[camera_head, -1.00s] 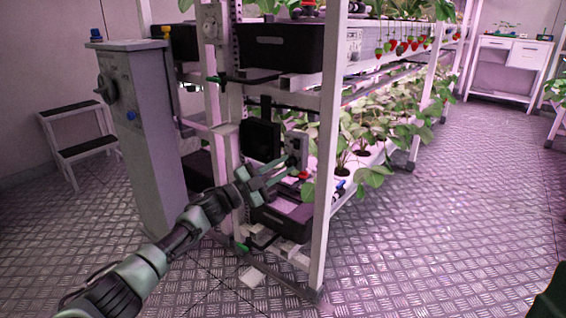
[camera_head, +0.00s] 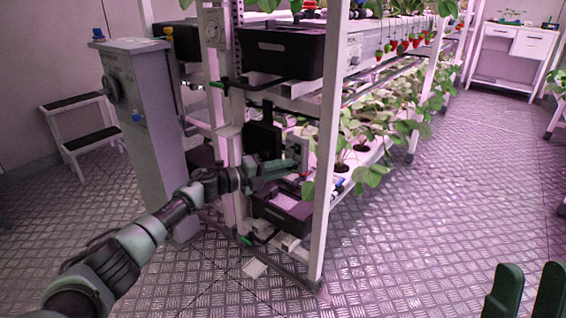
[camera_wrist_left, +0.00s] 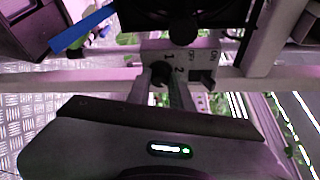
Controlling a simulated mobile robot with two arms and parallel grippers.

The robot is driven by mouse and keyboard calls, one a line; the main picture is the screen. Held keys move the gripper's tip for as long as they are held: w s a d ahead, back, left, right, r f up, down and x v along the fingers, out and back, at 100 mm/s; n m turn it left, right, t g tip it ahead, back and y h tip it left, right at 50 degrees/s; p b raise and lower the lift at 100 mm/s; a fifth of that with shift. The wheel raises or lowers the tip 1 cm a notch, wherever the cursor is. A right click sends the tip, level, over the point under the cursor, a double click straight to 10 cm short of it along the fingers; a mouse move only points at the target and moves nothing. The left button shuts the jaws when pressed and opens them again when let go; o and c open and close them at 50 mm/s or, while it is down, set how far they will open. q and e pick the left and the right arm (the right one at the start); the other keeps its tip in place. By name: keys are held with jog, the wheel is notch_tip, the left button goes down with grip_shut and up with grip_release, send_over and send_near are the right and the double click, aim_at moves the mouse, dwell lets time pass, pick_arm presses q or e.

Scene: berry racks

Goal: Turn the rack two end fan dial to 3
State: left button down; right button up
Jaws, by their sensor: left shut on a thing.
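The fan dial sits on a small pale control box (camera_head: 299,149) at the end of the rack, beside a black square fan unit (camera_head: 262,138). In the left wrist view the box (camera_wrist_left: 205,58) shows the printed marks 1 and 2 and further lettering at its right. The dark round dial (camera_wrist_left: 160,71) is between the fingers, partly hidden by them. My left gripper (camera_head: 291,164) reaches the box from the left; in the left wrist view its fingers (camera_wrist_left: 162,82) are closed around the dial. The pointer's setting cannot be read. My right gripper (camera_head: 531,268) is open and empty at bottom right.
A white rack post (camera_head: 326,150) stands just right of the box. A black crate (camera_head: 283,52) is above, and a lower bin (camera_head: 283,214) is below. A grey pedestal (camera_head: 146,140) and a step stool (camera_head: 85,143) stand left. The aisle floor (camera_head: 440,210) at right is clear.

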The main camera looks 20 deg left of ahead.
pick_arm(q)
jog(key=shift+s+m+y+p, duration=0.1)
jog(key=shift+m+y+p, duration=0.5)
jog(key=shift+m+p, duration=0.85)
pick_arm(e)
jog(key=w+a+f+g+h, duration=0.1)
jog(key=w+f+g+h, duration=0.2)
jog(key=w+f+g, duration=0.6)
jog(key=shift+w+a+f, duration=0.25)
jog(key=shift+w+f, duration=0.45)
jog(key=shift+w, duration=0.35)
pick_arm(q)
jog(key=shift+d+g, duration=0.1)
jog(key=shift+g, duration=0.2)
jog(key=c, duration=1.3)
grip_release()
jog(key=shift+o, duration=0.2)
jog(key=shift+r, duration=0.1)
jog(key=p+v, duration=0.2)
jog(key=v, duration=0.5)
jog(key=shift+s+a, duration=0.3)
pick_arm(e)
notch_tip(320, 180, down, 10)
jog(key=d+g+h, duration=0.1)
jog(key=g+h, duration=0.1)
jog(key=g, duration=0.4)
jog(key=shift+d+f, duration=0.2)
jog(key=shift+d, duration=0.05)
